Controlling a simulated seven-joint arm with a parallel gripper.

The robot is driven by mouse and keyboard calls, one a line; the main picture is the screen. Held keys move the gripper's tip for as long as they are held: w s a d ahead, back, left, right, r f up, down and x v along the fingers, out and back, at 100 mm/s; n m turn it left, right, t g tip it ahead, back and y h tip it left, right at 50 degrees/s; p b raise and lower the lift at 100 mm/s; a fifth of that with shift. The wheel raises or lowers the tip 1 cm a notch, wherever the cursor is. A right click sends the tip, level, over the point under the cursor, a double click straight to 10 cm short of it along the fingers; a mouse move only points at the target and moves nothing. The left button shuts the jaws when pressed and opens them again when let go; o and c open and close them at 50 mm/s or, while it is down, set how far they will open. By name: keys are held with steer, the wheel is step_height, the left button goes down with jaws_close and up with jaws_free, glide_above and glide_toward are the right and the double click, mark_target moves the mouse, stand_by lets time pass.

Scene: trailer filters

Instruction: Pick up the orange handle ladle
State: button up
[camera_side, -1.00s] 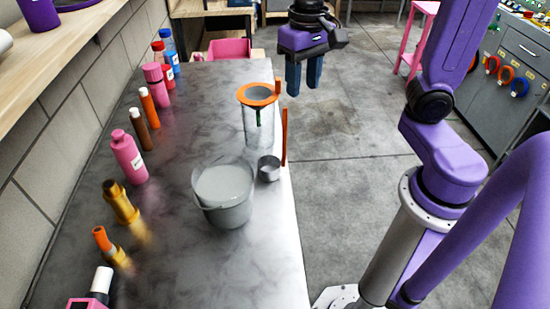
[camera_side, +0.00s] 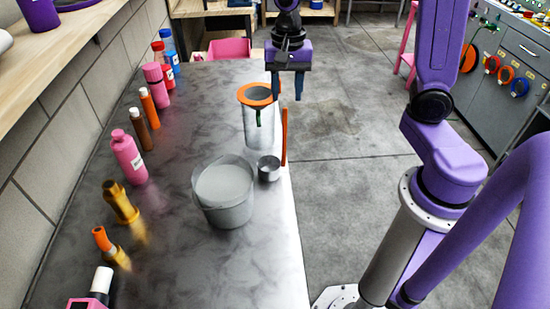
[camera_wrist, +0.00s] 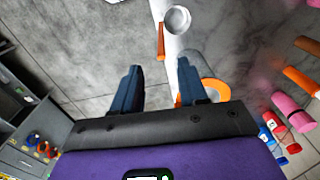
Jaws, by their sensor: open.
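The ladle has a small grey metal cup (camera_side: 269,168) and an upright orange handle (camera_side: 284,136). It stands at the right edge of the metal counter, beside the grey bucket. In the wrist view its cup (camera_wrist: 177,19) and orange handle (camera_wrist: 161,41) lie ahead, beyond my fingertips. My gripper (camera_side: 287,97) is open and empty, pointing down above and beyond the handle, close to the orange-rimmed strainer (camera_side: 257,96). In the wrist view my gripper's two dark blue fingers (camera_wrist: 158,66) are spread apart, and the strainer's orange rim (camera_wrist: 216,90) is partly hidden behind the right finger.
The grey bucket (camera_side: 224,193) stands left of the ladle on the counter (camera_side: 180,250). Several bottles, including a pink one (camera_side: 128,157), line the wall side. The floor (camera_side: 350,200) right of the counter is open up to my arm's base.

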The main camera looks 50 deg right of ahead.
mark_target(285, 108)
steer(key=shift+a+f, duration=0.2)
steer(key=shift+f, duration=3.85)
jaws_close()
